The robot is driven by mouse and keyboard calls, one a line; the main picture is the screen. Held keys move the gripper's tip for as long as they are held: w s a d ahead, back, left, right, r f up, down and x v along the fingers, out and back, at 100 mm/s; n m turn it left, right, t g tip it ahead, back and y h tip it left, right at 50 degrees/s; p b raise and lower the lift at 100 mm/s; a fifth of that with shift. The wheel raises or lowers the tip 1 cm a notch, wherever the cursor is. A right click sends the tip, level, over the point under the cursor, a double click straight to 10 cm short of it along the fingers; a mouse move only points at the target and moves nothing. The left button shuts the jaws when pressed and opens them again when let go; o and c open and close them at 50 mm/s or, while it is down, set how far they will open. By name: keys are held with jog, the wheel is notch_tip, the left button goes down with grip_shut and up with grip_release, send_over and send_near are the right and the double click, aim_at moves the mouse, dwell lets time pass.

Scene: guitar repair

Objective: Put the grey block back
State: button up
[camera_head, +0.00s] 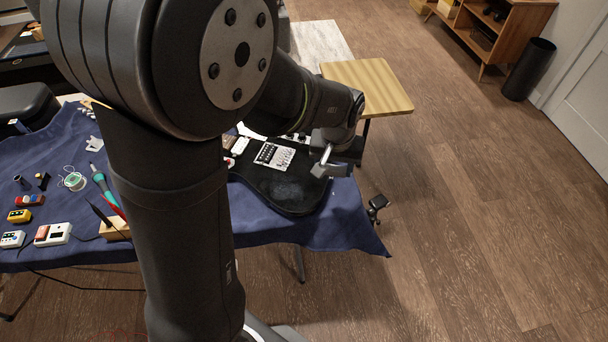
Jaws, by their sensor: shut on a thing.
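My gripper (328,158) is at the right end of the cloth-covered table, above the edge of a black guitar body (290,192). It is shut on a small grey piece (334,170), which appears to be the grey block. The fingers and the piece are small and partly merge in this view, so the exact grip is hard to see. I cannot tell whether the piece touches the guitar body. My arm hides the middle of the table and part of the guitar.
A white card with small parts (274,156) lies on the guitar body. The blue cloth (120,255) holds a solder spool (74,181), a green-handled tool (103,184) and several small pedals at the left. A wooden-topped stool (368,86) stands behind my gripper.

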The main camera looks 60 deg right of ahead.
jog(key=shift+s, duration=0.4)
send_over(304, 176)
jog(key=f, duration=0.7)
jog(key=shift+a, duration=0.2)
jog(key=shift+f, duration=1.95)
jog(key=shift+f, duration=0.1)
jog(key=o, duration=1)
jog(key=shift+o, duration=0.2)
notch_tip(304, 176, up, 12)
jog(key=a, duration=0.1)
jog(key=shift+s+a, duration=0.15)
jog(key=shift+s, duration=0.2)
